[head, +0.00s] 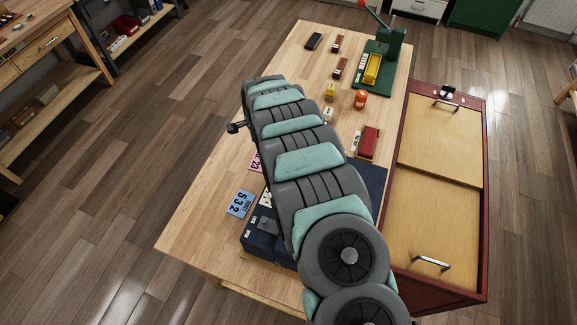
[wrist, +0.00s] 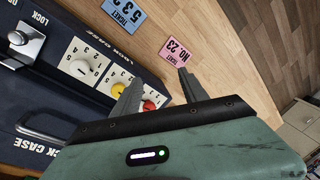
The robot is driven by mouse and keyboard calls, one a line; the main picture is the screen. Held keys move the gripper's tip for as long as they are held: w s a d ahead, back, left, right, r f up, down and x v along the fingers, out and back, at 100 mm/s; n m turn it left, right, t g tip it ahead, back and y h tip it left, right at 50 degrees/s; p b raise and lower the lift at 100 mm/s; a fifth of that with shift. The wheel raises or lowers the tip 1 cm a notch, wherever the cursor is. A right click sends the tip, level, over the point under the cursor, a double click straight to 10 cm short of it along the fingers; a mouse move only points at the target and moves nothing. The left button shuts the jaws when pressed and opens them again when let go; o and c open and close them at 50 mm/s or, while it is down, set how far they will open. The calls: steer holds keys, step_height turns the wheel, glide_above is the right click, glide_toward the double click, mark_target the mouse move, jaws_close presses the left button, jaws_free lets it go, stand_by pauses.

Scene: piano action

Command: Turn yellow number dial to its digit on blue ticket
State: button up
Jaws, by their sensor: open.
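The yellow dial (wrist: 117,90) sits on the navy lock case (wrist: 62,104) in the wrist view, between a white dial (wrist: 80,68) and a red dial (wrist: 149,106). My gripper (wrist: 160,75) is open and empty. Its left finger overlaps the edge of the yellow dial in the picture; I cannot tell whether they touch. The yellow dial's setting is too small to read. The blue ticket (wrist: 123,16) lies on the table beyond the case, showing 5 3 2; it also shows in the head view (head: 241,203).
A pink ticket (wrist: 178,50) marked 23 lies beside the blue one. The case has a latch (wrist: 27,44) and a handle (wrist: 38,131). A green press (head: 385,55), small boxes and an orange jar (head: 360,99) stand at the table's far end.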

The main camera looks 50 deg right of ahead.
steer(key=s+d+r+m+g+y, duration=0.1)
steer(key=s+d+r+m+g, duration=0.15)
steer(key=s, duration=0.55)
steer(key=shift+n, duration=0.25)
steer(key=f, duration=0.2)
steer(key=f+p, duration=0.1)
steer(key=f, duration=0.2)
steer(key=a+f, duration=0.1)
steer(key=f, duration=0.1)
steer(key=shift+s+f, duration=0.15)
steer(key=shift+f, duration=1.45)
steer(key=shift+c, duration=0.4)
jaws_close()
